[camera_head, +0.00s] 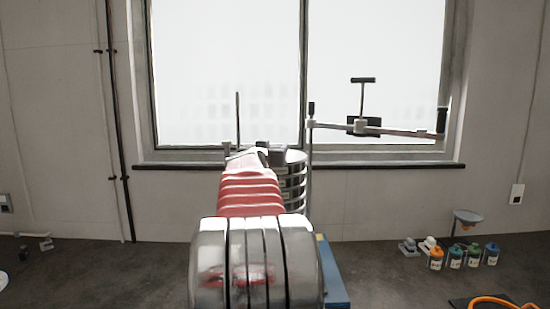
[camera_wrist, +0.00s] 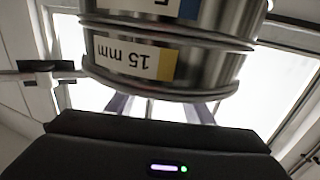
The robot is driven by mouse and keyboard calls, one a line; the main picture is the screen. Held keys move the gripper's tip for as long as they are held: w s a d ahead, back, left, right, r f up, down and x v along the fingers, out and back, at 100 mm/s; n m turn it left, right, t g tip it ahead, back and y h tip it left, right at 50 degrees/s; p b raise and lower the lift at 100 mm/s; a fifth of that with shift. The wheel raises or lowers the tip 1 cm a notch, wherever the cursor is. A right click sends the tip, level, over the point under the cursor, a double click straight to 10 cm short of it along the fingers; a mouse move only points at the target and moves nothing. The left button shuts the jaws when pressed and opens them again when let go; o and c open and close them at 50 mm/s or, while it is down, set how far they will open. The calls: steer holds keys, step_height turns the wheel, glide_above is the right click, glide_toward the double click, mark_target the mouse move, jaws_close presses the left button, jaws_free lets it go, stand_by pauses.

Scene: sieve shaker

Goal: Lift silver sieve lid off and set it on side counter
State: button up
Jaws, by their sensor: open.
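The sieve stack (camera_head: 294,184) stands upright beyond my arm, and its left side is hidden. A silver top (camera_head: 295,156), likely the lid, shows at its upper end. In the wrist view the stack (camera_wrist: 208,70) appears upside down, with an inverted "15 mm" label. Its top rim, toward the bottom of the picture, lies close to my gripper (camera_wrist: 162,107). The fingers are apart, one on each side, and partly hidden behind the rim. I cannot tell whether they touch the lid. In the head view my gripper is mostly hidden by my arm.
A clamp bar (camera_head: 385,130) with a T-handle (camera_head: 362,97) is swung out right of the stack, on an upright rod (camera_head: 309,170). Another rod (camera_head: 238,120) stands left. The dark counter at left (camera_head: 110,275) is largely clear.

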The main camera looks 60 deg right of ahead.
steer(key=shift+c, duration=0.6)
jaws_close()
steer(key=shift+r, duration=0.1)
step_height(320, 180, up, 10)
stand_by(0.9)
stand_by(0.5)
